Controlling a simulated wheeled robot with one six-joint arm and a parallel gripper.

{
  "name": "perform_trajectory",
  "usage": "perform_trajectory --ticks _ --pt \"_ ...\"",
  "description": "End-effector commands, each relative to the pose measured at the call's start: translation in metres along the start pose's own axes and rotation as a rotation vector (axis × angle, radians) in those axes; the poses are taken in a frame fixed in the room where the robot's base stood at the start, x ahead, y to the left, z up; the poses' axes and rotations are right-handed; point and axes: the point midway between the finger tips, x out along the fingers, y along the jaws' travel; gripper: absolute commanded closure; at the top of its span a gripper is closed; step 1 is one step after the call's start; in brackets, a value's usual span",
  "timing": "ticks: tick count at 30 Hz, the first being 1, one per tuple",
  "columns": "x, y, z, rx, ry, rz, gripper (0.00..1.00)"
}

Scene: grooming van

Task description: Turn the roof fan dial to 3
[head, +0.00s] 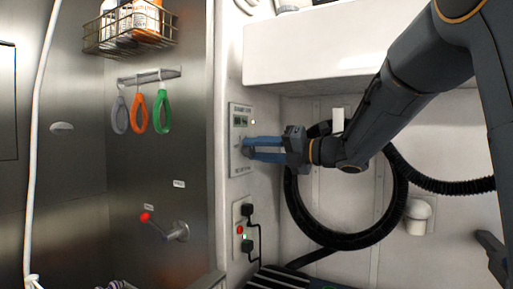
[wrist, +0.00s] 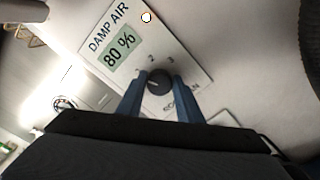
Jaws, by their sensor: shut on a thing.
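The roof fan dial (wrist: 159,82) is a round dark knob on a light wall panel (wrist: 178,42), seen in the wrist view. The numbers 2 and 3 are printed above it in that view. A pale mark shows on the knob's left part, but its exact setting is hard to read. My gripper (wrist: 157,88) has its blue fingers on either side of the knob, shut on it. In the head view my gripper (head: 248,150) reaches left to the panel (head: 236,112), and its fingers hide the dial.
A display (wrist: 119,48) under "DAMP AIR" reads 80 %, with a lit white spot (wrist: 146,17) near it. Below the panel is a socket plate (head: 239,212) with plugs and a cable. A black hose (head: 291,205) hangs behind my gripper. A white cabinet (head: 310,48) is above.

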Motion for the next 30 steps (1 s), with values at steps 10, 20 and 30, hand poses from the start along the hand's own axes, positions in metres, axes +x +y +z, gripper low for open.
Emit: perform_trajectory --ticks 10,20,30 --pt "-0.0003 0.0001 0.0003 0.331 0.001 -0.001 0.90" --pt "-0.0004 -0.0009 0.0000 0.645 0.000 -0.002 0.90" --pt "-0.0005 -0.0012 -0.0010 0.968 0.000 -0.001 0.90"
